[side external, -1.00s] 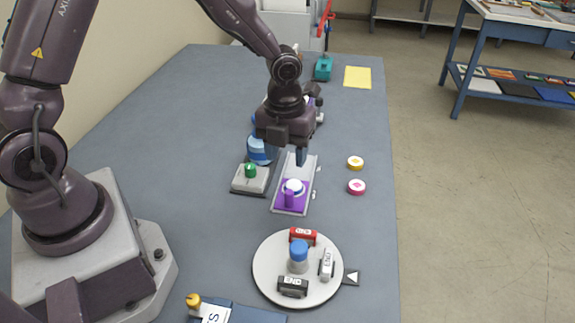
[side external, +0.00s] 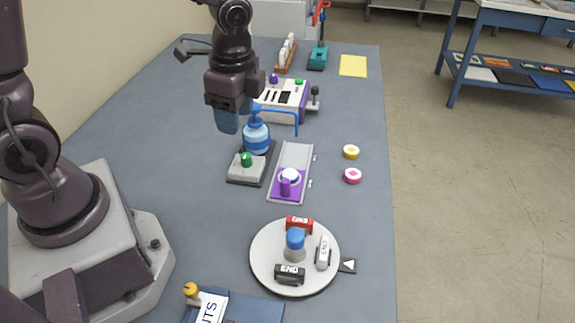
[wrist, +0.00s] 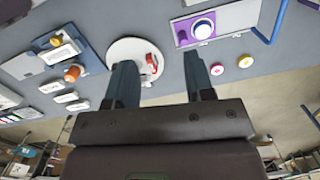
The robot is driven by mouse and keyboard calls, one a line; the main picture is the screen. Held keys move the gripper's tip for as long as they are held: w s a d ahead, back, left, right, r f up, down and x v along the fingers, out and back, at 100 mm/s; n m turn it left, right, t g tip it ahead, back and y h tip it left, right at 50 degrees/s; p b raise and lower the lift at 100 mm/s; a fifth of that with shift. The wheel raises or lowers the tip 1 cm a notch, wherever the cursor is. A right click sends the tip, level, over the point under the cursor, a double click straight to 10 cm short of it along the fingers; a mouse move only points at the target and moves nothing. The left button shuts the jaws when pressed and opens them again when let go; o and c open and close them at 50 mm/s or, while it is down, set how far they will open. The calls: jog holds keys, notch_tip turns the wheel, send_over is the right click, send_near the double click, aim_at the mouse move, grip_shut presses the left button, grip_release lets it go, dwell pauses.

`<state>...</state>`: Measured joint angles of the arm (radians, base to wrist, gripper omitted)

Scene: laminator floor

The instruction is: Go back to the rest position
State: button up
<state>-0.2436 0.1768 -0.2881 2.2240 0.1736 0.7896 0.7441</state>
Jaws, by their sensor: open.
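My gripper (side external: 227,120) hangs in the air above the blue-grey table (side external: 150,110), left of the blue bottle (side external: 256,138) in the side view. In the wrist view its two fingers (wrist: 163,85) stand wide apart with nothing between them. The grey tray with a purple piece (side external: 281,197) and a white round part lies on the table, apart from the gripper. No rest position is marked in view.
A grey block with a green knob (side external: 246,170) is near the bottle. A white and purple machine (side external: 285,98) stands behind. Yellow (side external: 351,152) and pink (side external: 353,176) discs lie right. The table's left middle is clear.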

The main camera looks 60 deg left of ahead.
jog(key=s+r+n+t+h, duration=0.1)
jog(key=s+r+n+t, duration=0.5)
jog(key=s+r+n, duration=0.4)
notch_tip(320, 180, up, 4)
jog(key=shift+d+r, duration=0.1)
jog(key=shift+d, duration=0.15)
dwell(1.0)
